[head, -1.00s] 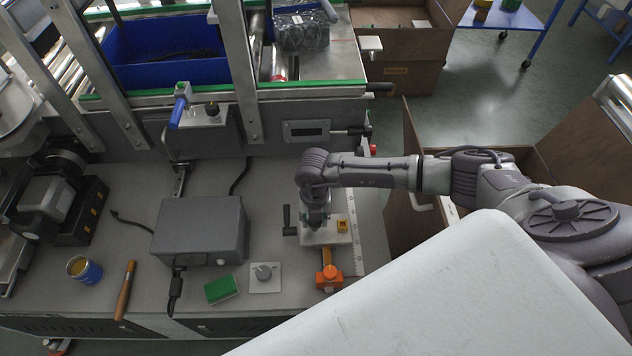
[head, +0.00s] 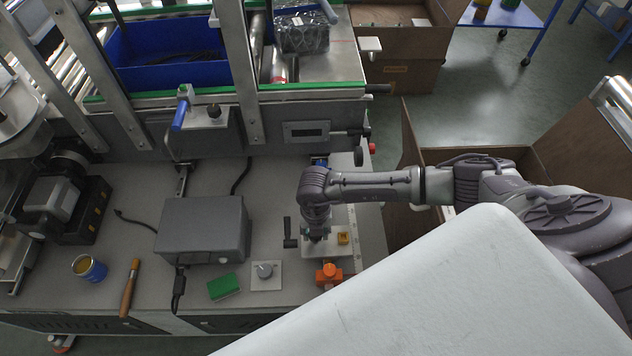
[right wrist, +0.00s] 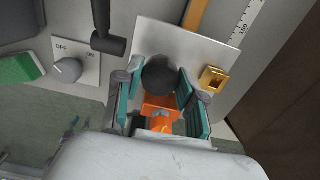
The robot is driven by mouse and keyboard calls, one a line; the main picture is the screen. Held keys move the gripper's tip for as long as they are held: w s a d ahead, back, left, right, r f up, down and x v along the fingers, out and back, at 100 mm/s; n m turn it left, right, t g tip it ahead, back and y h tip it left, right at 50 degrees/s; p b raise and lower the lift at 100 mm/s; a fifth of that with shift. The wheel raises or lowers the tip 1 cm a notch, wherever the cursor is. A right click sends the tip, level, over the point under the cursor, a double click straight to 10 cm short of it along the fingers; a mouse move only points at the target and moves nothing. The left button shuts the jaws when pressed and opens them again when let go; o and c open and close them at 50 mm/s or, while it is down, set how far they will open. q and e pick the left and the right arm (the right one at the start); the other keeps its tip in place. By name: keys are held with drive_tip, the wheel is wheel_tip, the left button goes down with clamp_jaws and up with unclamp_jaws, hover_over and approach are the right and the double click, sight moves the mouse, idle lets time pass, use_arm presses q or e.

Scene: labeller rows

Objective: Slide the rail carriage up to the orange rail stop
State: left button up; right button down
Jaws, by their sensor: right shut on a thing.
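The orange rail stop (head: 328,275) stands just in front of the carriage's near edge. In the right wrist view the stop (right wrist: 160,105) shows between the fingers, partly hidden. I cannot tell whether carriage and stop touch. My left gripper is out of view.
Left of the rail are a switch plate (head: 266,280), a green block (head: 223,287) and a grey box (head: 203,229). A scale strip (head: 354,236) runs along the rail's right side. An open brown box (head: 400,226) stands beyond the table's right edge.

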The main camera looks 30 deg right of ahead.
sight(316, 254)
drive_tip(key=shift+s+a+f+p, duration=0.1)
drive_tip(key=shift+s+a+p, duration=0.35)
drive_tip(key=shift+s, duration=0.5)
drive_tip(key=shift+s+a+f+p, duration=0.1)
drive_tip(key=shift+s+a+p, duration=0.3)
drive_tip(key=shift+s, duration=0.5)
drive_tip(key=c, duration=0.6)
unclamp_jaws()
drive_tip(key=shift+w+r, duration=0.1)
drive_tip(key=shift+r, duration=0.05)
drive_tip(key=shift+w, duration=0.1)
drive_tip(key=shift+r, duration=0.2)
wheel_tip(316, 254, up, 12)
drive_tip(key=shift+f, duration=0.15)
